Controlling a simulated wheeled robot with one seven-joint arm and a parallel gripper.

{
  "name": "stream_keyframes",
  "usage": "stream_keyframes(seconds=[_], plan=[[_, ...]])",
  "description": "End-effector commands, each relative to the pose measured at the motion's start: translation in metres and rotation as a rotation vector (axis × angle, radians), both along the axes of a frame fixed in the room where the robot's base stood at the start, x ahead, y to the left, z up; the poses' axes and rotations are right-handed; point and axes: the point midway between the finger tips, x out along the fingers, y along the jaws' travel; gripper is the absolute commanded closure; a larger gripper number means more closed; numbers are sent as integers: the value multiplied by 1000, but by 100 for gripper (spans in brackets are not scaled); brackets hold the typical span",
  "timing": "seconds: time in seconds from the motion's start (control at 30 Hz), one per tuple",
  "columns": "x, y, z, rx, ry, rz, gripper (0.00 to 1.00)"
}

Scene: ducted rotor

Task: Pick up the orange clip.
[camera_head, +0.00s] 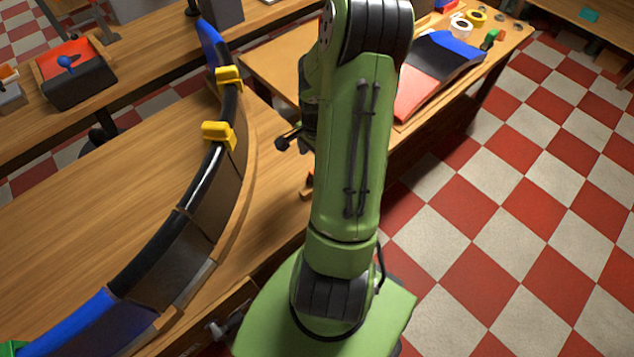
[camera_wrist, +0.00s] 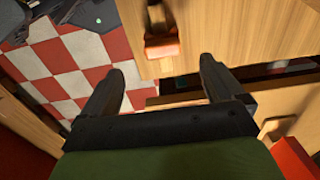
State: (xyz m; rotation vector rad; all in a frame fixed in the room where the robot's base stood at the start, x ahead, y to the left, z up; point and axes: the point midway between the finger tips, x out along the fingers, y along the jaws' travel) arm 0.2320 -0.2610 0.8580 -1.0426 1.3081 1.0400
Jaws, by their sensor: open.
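The orange clip (camera_wrist: 161,46) lies near the edge of a wooden tabletop in the wrist view, with a darker part toward the top of the picture. My gripper (camera_wrist: 162,66) is open, its two dark fingers spread wide. The clip shows between and just beyond the fingertips, and nothing is held. I cannot tell the height of the fingers above it. In the head view my arm hides the gripper and most of that spot. A small orange-red bit (camera_head: 310,181) shows at the arm's left edge, and I cannot tell if it is the clip.
A curved duct segment (camera_head: 185,235) with yellow clips (camera_head: 218,134) stands on the wooden bench (camera_head: 75,215) left of my arm. A red, black and blue panel (camera_head: 440,70) and tape rolls (camera_head: 476,17) lie on the table behind. The checkered floor (camera_head: 520,200) at right is clear.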

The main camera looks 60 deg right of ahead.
Motion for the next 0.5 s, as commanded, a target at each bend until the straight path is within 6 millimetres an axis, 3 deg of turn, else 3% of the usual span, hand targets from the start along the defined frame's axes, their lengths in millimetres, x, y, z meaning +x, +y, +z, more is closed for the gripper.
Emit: stream_keyframes(seconds=[0.03,0.2,0.37,0.5], plan=[[-1,1,-18,6,2,0,5],[0,1,-56,4,2,2,5],[1,0,-73,2,1,4,5],[2,-3,-101,3,0,2,5]])
